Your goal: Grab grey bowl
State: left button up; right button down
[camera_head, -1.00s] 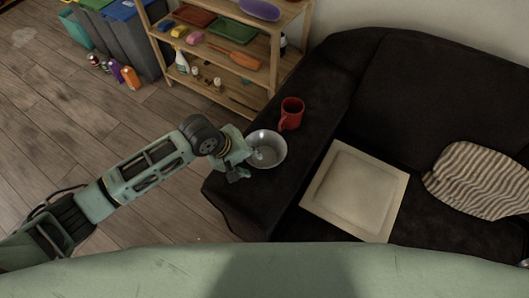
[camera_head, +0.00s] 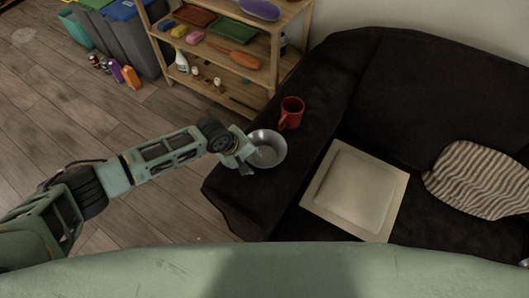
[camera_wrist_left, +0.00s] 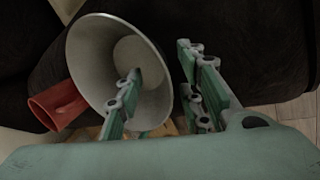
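The grey bowl (camera_head: 268,150) sits upright on the dark sofa's armrest in the head view. My left gripper (camera_head: 248,160) is at the bowl's left rim. In the left wrist view the bowl (camera_wrist_left: 92,62) shows large, and my left gripper (camera_wrist_left: 160,95) has its two fingers apart. One finger is over the bowl's inside and the other is outside the rim, so the rim lies between them. I cannot tell whether either finger touches the bowl.
A red mug (camera_head: 291,113) stands on the armrest just behind the bowl; it also shows in the wrist view (camera_wrist_left: 58,104). A light cushion (camera_head: 354,190) and a striped pillow (camera_head: 478,180) lie on the sofa (camera_head: 425,95). A wooden shelf (camera_head: 268,60) stands behind the armrest.

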pick_arm(q)
jog(key=shift+c, duration=0.5)
jog(key=c, duration=0.7)
grip_shut()
jog(key=shift+r, duration=0.1)
